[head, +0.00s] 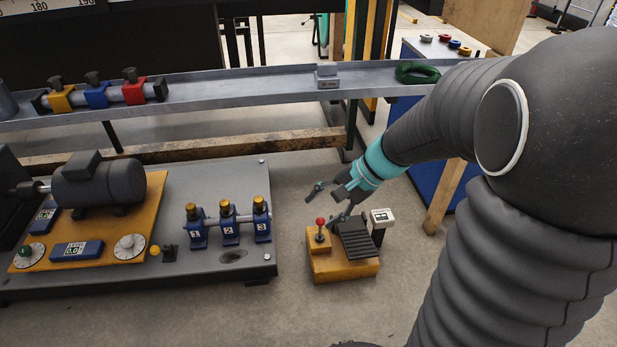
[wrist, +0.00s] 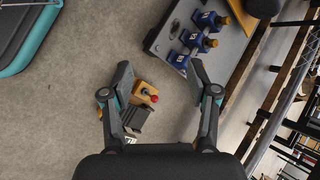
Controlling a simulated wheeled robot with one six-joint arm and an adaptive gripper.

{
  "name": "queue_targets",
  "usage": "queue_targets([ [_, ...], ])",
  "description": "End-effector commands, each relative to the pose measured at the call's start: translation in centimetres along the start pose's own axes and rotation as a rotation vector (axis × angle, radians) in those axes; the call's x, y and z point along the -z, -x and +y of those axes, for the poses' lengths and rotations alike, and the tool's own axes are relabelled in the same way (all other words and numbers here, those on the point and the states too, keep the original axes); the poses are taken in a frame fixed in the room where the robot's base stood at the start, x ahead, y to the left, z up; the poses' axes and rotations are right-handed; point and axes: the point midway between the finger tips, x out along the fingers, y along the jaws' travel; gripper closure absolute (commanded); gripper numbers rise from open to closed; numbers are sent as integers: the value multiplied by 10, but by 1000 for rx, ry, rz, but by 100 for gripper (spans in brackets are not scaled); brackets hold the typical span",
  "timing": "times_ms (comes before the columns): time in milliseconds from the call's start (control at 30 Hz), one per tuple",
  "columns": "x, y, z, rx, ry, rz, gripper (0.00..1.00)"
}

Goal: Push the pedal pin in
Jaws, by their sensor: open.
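The pedal pin (head: 320,223) appears to be the red-knobbed pin standing up on the left of the yellow pedal box (head: 343,271). The black ribbed pedal (head: 357,240) lies on the box to its right. In the wrist view the red knob (wrist: 154,98) shows between the fingers, nearer the left one, with the box (wrist: 143,91) below it. My gripper (head: 322,207) is open and empty. In the head view it hangs over the back of the box, close to the pin in the picture. I cannot tell the height gap, and no touch is clear.
A small white display (head: 382,216) stands right of the pedal. To the left is a grey platform (head: 200,262) with numbered blue valves (head: 229,225) and a motor (head: 98,183). A metal rail (head: 230,92) crosses behind. The floor in front of the box is clear.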

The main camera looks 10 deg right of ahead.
Motion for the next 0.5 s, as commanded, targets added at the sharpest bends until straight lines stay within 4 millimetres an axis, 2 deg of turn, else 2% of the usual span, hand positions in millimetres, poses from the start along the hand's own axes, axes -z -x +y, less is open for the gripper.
queue_targets([
  [33,16,-11,0,30,-74,-31,40],
  [267,83,-50,-2,191,-389,-135,40],
  [500,164,-94,18,369,-726,-211,40],
])
